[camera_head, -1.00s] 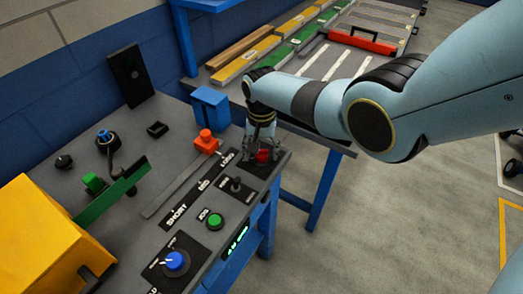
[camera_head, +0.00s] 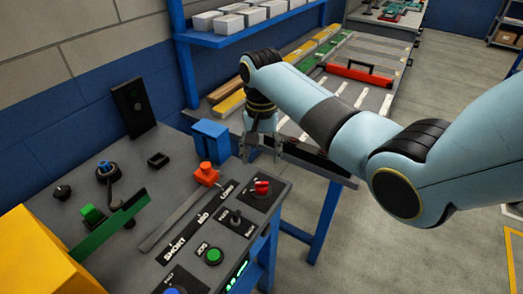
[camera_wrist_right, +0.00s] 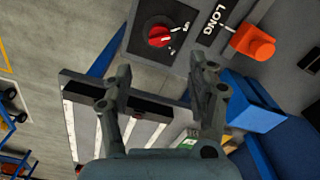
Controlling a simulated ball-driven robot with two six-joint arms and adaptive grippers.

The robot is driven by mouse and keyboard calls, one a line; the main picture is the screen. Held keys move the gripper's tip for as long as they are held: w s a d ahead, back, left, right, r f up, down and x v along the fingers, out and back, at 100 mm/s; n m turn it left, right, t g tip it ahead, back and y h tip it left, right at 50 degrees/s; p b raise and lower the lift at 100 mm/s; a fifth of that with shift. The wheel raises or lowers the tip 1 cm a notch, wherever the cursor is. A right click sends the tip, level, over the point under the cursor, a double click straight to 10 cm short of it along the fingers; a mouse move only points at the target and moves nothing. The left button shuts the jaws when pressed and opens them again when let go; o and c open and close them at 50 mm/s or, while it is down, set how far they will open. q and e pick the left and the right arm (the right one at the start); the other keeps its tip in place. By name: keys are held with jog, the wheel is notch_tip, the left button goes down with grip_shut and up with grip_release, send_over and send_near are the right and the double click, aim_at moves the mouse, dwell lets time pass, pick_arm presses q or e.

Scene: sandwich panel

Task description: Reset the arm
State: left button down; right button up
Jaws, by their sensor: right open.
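My right gripper (camera_head: 262,155) hangs above the far end of the grey control panel (camera_head: 190,222), its fingers pointing down, apart and empty. In the right wrist view its two fingers (camera_wrist_right: 160,80) are spread with nothing between them. The red knob (camera_head: 261,187) on its black plate is clear of the gripper, and it also shows in the right wrist view (camera_wrist_right: 159,36) beyond the fingertips. My right arm reaches in from the right edge. My left gripper does not show.
An orange slider knob (camera_head: 206,174) and a blue block (camera_head: 211,141) stand near the gripper. A green button (camera_head: 213,256) and a black toggle lie nearer. A yellow box (camera_head: 45,255) is at lower left. A shelf with white boxes (camera_head: 205,22) is behind. Open floor lies right.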

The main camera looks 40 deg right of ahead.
jog(key=shift+r, duration=0.2)
dwell(0.4)
